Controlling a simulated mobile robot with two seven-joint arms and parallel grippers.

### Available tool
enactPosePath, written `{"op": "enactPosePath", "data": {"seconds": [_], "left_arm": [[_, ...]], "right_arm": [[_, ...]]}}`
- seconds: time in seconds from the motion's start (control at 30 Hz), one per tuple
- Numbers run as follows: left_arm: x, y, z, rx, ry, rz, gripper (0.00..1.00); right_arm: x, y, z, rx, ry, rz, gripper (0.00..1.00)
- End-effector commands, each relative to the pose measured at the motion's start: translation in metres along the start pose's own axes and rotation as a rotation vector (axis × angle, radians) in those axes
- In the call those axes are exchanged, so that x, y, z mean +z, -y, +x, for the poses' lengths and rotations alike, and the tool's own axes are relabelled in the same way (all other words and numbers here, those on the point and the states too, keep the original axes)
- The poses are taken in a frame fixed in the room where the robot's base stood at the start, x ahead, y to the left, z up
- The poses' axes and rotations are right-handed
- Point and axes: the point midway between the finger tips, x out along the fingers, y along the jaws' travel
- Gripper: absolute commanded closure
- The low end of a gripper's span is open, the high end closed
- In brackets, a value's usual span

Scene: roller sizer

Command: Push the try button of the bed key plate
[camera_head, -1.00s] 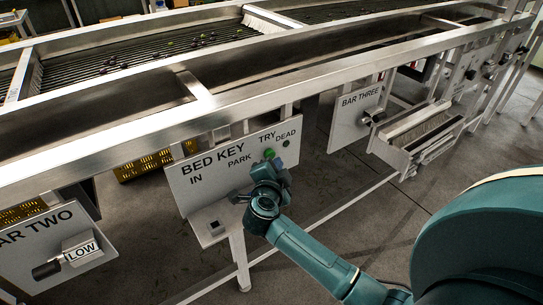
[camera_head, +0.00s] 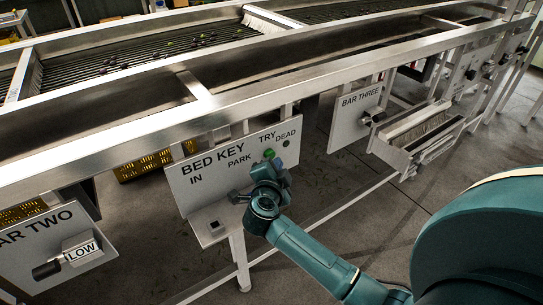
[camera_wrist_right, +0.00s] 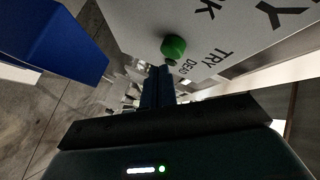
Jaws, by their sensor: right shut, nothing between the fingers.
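The bed key plate (camera_head: 215,180) is a light grey panel under the machine's front rail, lettered BED KEY, IN, PARK, TRY and DEAD. The green try button (camera_head: 269,153) sits below the word TRY; it also shows as a round green knob in the right wrist view (camera_wrist_right: 173,46). A smaller dark green spot (camera_head: 286,143) is under DEAD. My right gripper (camera_head: 271,165) is shut and empty, just below the try button in the head view. In the wrist view its fingers (camera_wrist_right: 157,88) point towards the button; contact cannot be told. My left gripper is not in view.
The bar two plate (camera_head: 45,245) with its LOW handle is at the left. The bar three plate (camera_head: 355,115) and a metal tray (camera_head: 420,135) are to the right. A blue block (camera_wrist_right: 50,40) shows at the wrist view's left. A steel rail (camera_head: 250,105) runs above the plate.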

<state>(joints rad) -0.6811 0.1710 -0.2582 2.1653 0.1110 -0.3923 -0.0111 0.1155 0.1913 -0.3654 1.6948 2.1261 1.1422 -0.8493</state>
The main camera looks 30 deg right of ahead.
Motion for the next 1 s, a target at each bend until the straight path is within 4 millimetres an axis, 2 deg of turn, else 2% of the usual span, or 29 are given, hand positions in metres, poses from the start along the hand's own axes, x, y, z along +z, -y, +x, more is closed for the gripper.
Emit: {"op": "enactPosePath", "data": {"seconds": [1.0], "left_arm": [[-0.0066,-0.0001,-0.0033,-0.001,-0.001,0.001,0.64]], "right_arm": [[0.0042,0.0046,0.0062,0.0,-0.001,0.0,1.0]]}}
